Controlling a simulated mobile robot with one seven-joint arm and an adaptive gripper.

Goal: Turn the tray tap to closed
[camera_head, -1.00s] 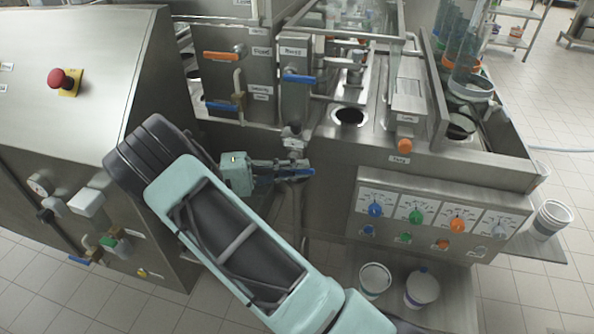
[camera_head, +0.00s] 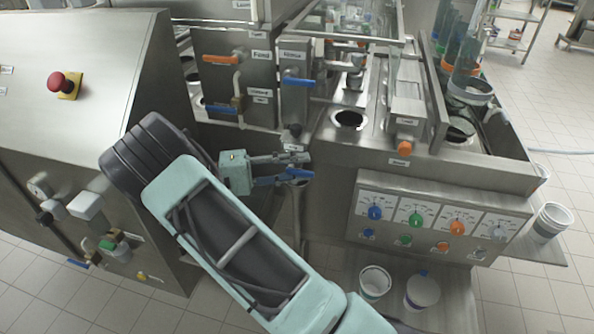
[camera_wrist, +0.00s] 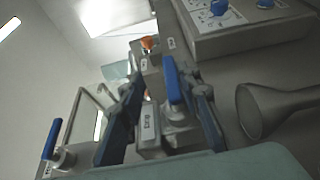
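A tap with a blue lever handle (camera_head: 300,173) sits low in front of the machine, at my gripper (camera_head: 292,168). In the wrist view this blue handle (camera_wrist: 172,80) stands between the two spread fingers of my gripper (camera_wrist: 165,115), nearer the right finger. The handle appears upright there, with gaps to both fingers. My gripper is open and holds nothing. A small label (camera_wrist: 148,118) lies beside the handle, but I cannot read it surely. I cannot tell whether a fingertip touches the handle.
Other taps show: an orange lever (camera_head: 221,59), a blue lever (camera_head: 299,82) and a lower blue lever (camera_head: 221,109). An orange knob (camera_head: 404,149) and a panel of coloured knobs (camera_head: 436,222) are to the right. White buckets (camera_head: 375,281) stand below. A red button (camera_head: 58,82) is at left.

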